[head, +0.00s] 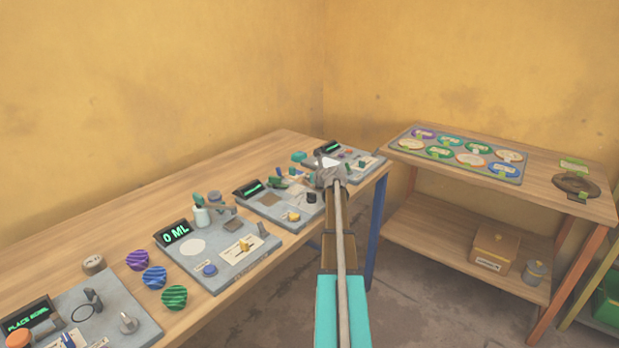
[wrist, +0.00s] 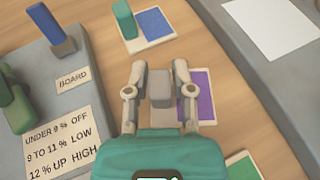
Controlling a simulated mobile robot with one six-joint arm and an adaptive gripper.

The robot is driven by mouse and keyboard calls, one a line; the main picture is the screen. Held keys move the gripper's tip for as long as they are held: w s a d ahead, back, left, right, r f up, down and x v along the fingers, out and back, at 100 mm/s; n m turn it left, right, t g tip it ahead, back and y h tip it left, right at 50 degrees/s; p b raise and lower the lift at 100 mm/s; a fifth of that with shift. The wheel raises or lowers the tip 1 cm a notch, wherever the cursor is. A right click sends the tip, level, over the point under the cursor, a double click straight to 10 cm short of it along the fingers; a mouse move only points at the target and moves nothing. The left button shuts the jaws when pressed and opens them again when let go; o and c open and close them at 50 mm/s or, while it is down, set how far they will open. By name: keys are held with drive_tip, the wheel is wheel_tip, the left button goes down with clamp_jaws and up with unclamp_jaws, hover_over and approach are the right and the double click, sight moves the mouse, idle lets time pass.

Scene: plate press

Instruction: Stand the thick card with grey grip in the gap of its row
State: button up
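In the wrist view a grey block (wrist: 161,88) stands between the two fingers of my gripper (wrist: 160,68); it looks like the card's grey grip. The fingers look spread around it, with a narrow gap showing at the left. A purple patch (wrist: 198,95) with a pale border lies flat to its right. The thick card itself is not clear below the block. In the head view my gripper (head: 331,172) is over the far end of the long bench, and hides what is under it. I cannot make out the row's gap.
In the wrist view, a teal block (wrist: 123,20) stands beside a blue patch (wrist: 155,23), and a green patch (wrist: 243,165) lies lower right. A grey panel (wrist: 60,75) at left bears blue and green upright pieces. A white sheet (wrist: 275,28) lies on another panel at right.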

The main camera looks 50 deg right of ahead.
drive_tip(key=shift+o, duration=1)
drive_tip(key=shift+r, duration=0.15)
drive_tip(key=shift+s+r, duration=0.1)
drive_tip(key=p+v, duration=0.5)
drive_tip(key=v, duration=0.6)
drive_tip(key=shift+s+a+r, duration=0.1)
drive_tip(key=shift+s+a, duration=0.05)
drive_tip(key=shift+s, duration=0.25)
